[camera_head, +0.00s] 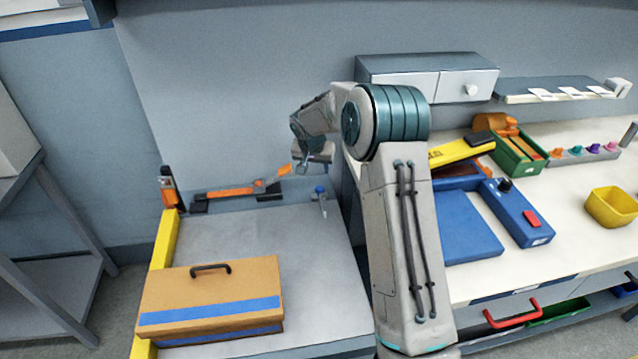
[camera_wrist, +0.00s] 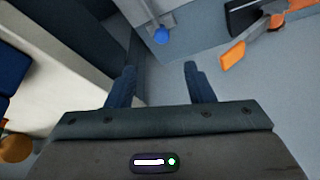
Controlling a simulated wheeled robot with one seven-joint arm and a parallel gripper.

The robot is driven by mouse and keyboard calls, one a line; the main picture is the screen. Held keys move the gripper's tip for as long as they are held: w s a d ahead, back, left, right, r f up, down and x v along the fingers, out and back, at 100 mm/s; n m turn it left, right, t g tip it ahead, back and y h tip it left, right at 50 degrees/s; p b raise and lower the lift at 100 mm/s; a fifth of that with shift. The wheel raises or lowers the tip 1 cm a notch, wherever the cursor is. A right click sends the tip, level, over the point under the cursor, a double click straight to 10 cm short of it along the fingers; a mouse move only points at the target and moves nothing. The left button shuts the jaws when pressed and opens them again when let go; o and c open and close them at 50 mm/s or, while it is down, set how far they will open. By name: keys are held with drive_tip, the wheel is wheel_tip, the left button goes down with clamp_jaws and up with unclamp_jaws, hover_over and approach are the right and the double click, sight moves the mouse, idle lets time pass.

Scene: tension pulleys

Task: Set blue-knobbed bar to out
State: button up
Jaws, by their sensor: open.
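The blue knob (camera_head: 320,189) tops a grey metal bar (camera_head: 322,205) at the back right of the grey bench top, by the side of the white counter. In the wrist view the blue knob (camera_wrist: 161,36) lies beyond my fingertips, slightly right of the middle, with its grey bar (camera_wrist: 152,12) running up from it. My gripper (camera_wrist: 158,70) is open and empty, with nothing between the fingers. In the head view my gripper (camera_head: 312,160) hangs above the knob, apart from it. Which setting the bar is in cannot be told.
An orange lever (camera_head: 230,191) on black mounts lies left of the knob, its orange tip (camera_wrist: 232,53) near my right finger in the wrist view. A brown case (camera_head: 212,290) occupies the front of the bench. The white counter (camera_head: 480,235) rises close on the right. The bench middle is clear.

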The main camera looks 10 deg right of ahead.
sight(319, 188)
drive_tip(key=x, duration=0.4)
drive_tip(key=p+x, duration=0.1)
drive_tip(key=x, duration=0.4)
drive_tip(key=p+x, duration=0.1)
drive_tip(key=x, duration=0.4)
drive_tip(key=shift+w+a+f, duration=0.1)
drive_tip(key=shift+w, duration=0.2)
